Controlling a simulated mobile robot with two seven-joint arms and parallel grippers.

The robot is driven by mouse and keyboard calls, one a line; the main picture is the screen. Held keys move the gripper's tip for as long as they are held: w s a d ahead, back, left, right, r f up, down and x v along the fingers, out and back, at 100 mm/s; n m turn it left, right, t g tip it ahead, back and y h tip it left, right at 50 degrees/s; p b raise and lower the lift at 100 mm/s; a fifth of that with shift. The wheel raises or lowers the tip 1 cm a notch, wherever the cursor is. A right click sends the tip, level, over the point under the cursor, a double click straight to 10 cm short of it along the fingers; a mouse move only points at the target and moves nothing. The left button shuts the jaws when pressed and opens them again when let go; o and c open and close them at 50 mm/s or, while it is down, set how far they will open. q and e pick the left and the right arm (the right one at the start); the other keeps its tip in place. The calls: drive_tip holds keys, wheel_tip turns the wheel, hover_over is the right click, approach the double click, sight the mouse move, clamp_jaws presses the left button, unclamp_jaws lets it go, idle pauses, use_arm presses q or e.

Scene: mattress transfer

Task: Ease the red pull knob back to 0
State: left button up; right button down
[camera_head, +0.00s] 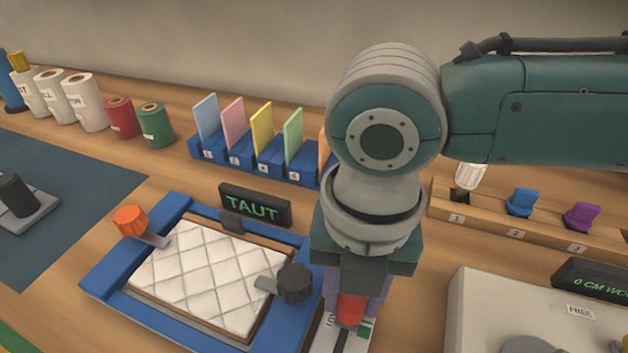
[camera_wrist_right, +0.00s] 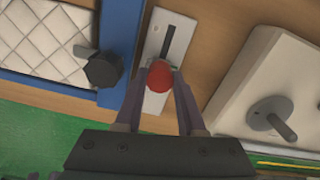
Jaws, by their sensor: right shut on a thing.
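The red pull knob (camera_head: 350,309) is between the fingers of my right gripper (camera_head: 352,300), which is shut on it. In the right wrist view the red knob (camera_wrist_right: 160,76) sits between the two fingertips of the gripper (camera_wrist_right: 159,85). The knob stands on a pale slider plate (camera_wrist_right: 163,42) with a dark slot running away from it, and the knob is at the near end of that slot. The scale marks on the plate are mostly hidden by my gripper or too small to read. My left gripper is not in view.
A blue frame (camera_head: 110,285) holds a quilted white mattress (camera_head: 205,270) left of the slider, with an orange knob (camera_head: 130,220) and a black knob (camera_head: 294,284). A display (camera_head: 255,206) behind it reads TAUT. A pale box (camera_head: 480,300) stands close on the right.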

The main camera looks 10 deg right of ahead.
drive_tip(key=w+d, duration=0.1)
drive_tip(key=w, duration=0.1)
drive_tip(key=w+d+b, duration=0.1)
drive_tip(key=w+d, duration=0.1)
drive_tip(key=shift+w+b, duration=0.15)
drive_tip(key=shift+b, duration=0.15)
drive_tip(key=c, duration=0.7)
unclamp_jaws()
drive_tip(key=shift+w, duration=0.1)
drive_tip(key=shift+o, duration=1)
